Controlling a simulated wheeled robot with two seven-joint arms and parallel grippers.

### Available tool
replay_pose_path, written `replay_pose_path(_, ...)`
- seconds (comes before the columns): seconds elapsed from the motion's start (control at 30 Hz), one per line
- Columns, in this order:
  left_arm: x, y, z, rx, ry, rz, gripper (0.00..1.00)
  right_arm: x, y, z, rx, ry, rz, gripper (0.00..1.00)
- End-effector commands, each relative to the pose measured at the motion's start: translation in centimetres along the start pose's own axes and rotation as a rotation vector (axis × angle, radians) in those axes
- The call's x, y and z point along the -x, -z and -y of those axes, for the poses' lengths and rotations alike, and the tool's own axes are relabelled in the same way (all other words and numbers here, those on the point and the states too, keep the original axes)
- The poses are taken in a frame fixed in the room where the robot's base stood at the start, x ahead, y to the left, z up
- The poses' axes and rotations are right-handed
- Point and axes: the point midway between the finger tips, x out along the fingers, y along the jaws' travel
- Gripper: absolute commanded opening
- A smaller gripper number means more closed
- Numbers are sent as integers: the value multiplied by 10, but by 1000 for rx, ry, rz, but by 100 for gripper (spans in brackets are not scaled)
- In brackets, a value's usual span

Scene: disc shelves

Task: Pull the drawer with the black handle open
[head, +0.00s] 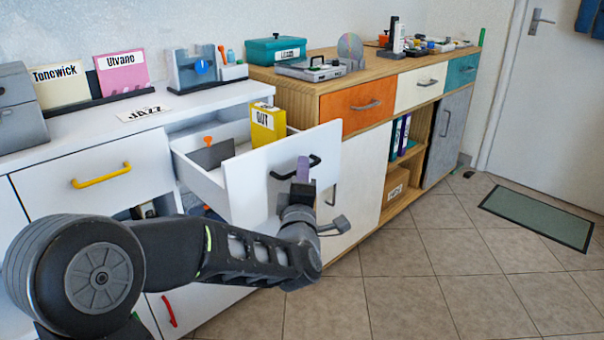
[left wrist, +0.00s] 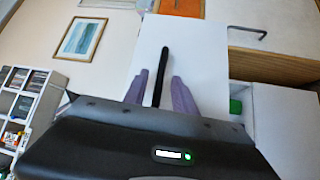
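The white drawer (head: 250,188) with the black handle (head: 282,173) stands pulled well out of the white cabinet. Inside it are a yellow box (head: 268,124) labelled "OUT" and a grey divider (head: 213,154). My left gripper (head: 303,168) is at the right part of the handle, in front of the drawer face. In the left wrist view, the black handle (left wrist: 161,75) runs between the two purple fingers of the left gripper (left wrist: 160,78). Gaps show on both sides, so the fingers look open around it. My right gripper is not in view.
Another white drawer with a yellow handle (head: 100,176) is shut at the left. A wooden cabinet (head: 308,90) with an orange drawer (head: 358,106) stands to the right. The tiled floor (head: 420,270) in front is clear up to a green mat (head: 537,216).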

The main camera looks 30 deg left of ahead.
Motion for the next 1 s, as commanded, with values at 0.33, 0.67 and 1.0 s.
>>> replay_pose_path(0.33, 50, 0, -2, 0, 1, 3, 33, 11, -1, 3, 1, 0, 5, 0)
replay_pose_path(0.67, 75, 0, 0, -1, 1, 2, 33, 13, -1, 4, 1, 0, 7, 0)
replay_pose_path(1.0, 74, 0, 0, 0, 1, 1, 33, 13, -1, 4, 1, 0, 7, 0)
